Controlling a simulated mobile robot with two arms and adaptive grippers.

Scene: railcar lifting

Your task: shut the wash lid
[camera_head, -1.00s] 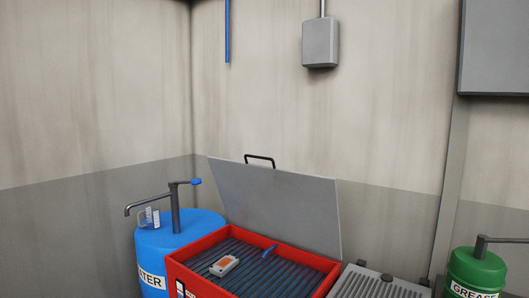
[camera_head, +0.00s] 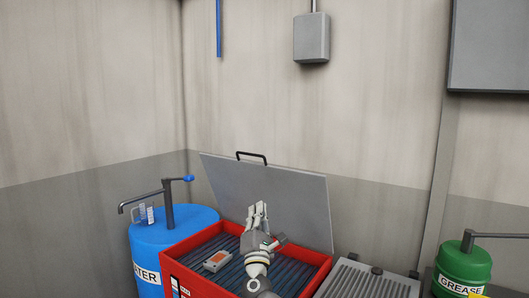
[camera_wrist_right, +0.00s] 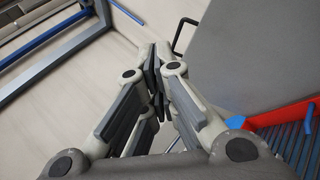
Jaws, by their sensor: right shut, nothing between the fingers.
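The grey wash lid (camera_head: 290,197) stands open, leaning back at the rear of the red wash basin (camera_head: 181,248). A black handle (camera_head: 252,157) sits on the lid's upper edge. My right gripper (camera_head: 257,208) is in front of the lid, over the basin, and hides part of both. It is shut and empty. In the right wrist view the closed fingers (camera_wrist_right: 157,70) point upward, left of the lid (camera_wrist_right: 250,55). The handle (camera_wrist_right: 180,38) shows just beyond the fingertips, and I cannot tell whether they touch. My left gripper is not in view.
A grey box with an orange patch (camera_head: 216,261) lies on the basin's ribbed grate. A blue water drum (camera_head: 150,238) with a pump stands left. A ribbed grey unit (camera_head: 365,284) and a green grease drum (camera_head: 462,264) stand right. The wall is behind.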

